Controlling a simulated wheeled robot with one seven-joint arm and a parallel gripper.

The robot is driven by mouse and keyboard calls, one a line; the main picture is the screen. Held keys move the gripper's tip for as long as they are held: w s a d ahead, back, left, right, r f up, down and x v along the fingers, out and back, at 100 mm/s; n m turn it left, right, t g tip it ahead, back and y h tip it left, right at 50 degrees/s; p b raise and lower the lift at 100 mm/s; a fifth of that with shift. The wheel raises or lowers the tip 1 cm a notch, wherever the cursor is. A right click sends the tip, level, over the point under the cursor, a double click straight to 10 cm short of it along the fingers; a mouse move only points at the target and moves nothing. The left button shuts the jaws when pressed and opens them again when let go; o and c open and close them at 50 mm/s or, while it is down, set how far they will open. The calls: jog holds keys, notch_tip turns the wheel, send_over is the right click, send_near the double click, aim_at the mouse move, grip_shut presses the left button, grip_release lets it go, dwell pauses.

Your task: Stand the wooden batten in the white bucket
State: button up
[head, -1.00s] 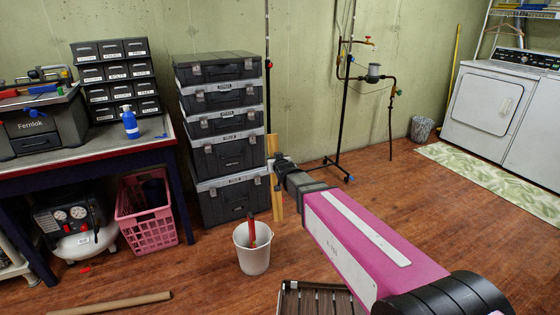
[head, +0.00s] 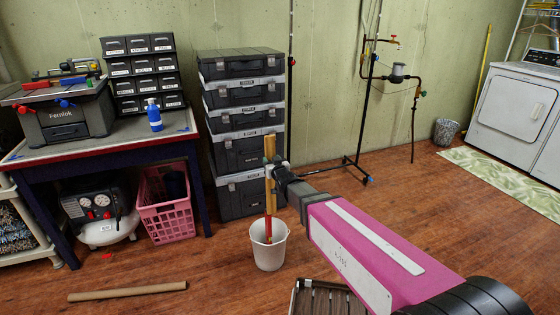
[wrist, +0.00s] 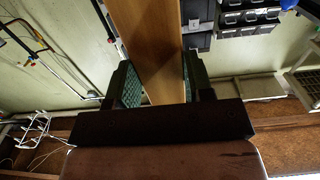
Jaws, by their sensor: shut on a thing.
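The wooden batten (head: 271,146) is upright in my gripper (head: 275,167), and its lower part appears in line with the white bucket (head: 268,253) in the head view. A red stick-like thing (head: 268,228) stands in the bucket and overlaps the batten's lower end. I cannot tell whether that end is above, inside or behind the bucket's rim. In the wrist view the batten (wrist: 158,45) runs between the two green-padded fingers (wrist: 158,88), which are shut on it.
Stacked dark toolboxes (head: 241,117) stand close behind the bucket. A slatted dark crate (head: 325,299) is at its front right. A brown tube (head: 127,291) lies on the floor at left, near a pink basket (head: 166,215). Floor left of the bucket is clear.

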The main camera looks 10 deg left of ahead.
aim_at(271, 212)
jog(key=shift+s+a, duration=0.1)
jog(key=shift+a, duration=0.05)
jog(key=shift+f, duration=14.75)
jog(key=o, duration=1.1)
jog(key=shift+c, duration=0.2)
jog(key=v, duration=1)
jog(key=shift+s+d, duration=0.3)
